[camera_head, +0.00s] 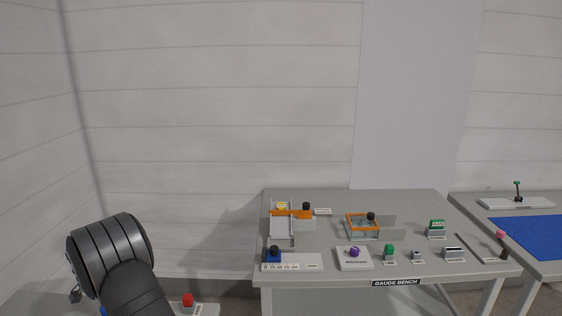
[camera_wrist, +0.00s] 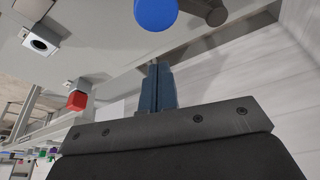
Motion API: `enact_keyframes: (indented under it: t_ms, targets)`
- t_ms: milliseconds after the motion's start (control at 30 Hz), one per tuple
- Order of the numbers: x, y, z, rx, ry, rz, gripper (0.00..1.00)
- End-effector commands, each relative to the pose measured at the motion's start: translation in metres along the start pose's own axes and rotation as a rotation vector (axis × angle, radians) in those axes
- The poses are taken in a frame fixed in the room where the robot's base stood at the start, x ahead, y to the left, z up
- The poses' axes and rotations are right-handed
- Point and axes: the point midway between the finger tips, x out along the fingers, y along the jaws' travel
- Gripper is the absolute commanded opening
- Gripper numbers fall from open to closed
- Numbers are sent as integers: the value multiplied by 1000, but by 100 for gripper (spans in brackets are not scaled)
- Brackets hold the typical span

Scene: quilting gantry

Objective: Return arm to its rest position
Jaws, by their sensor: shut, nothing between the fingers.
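My gripper (camera_wrist: 159,75) shows in the wrist view with its two dark blue fingers together and nothing between them. It is apart from the things around it in that view. In the head view, a dark grey part of my arm (camera_head: 110,255) rises at the lower left, and my gripper is not visible there. The rest position itself is not marked in either view.
A blue round thing (camera_wrist: 156,12) is close to the fingertips in the wrist view. A red block (camera_wrist: 76,102) and a white holed box (camera_wrist: 40,44) lie left. The grey gauge bench (camera_head: 345,202) holds several small fixtures. A blue mat (camera_head: 535,236) lies right.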

Motion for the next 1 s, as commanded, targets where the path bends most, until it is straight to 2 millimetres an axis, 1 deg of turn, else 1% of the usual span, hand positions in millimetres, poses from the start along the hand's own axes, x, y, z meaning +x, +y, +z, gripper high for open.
enact_keyframes:
  t_ms: [33, 400, 567, 633, 700, 900, 1000]
  targets:
    - [0, 0, -4, -30, 0, -12, 0]
    - [6, -9, -19, -274, 1, -97, 0]
    - [16, -18, -46, -272, 1, -96, 0]
    - [15, -21, -57, -273, 2, -98, 0]
    - [-3, -20, -56, -275, 3, -100, 0]
    - [-41, -16, -56, -274, 2, -99, 0]
    - [-56, -14, -56, -274, 1, -98, 0]
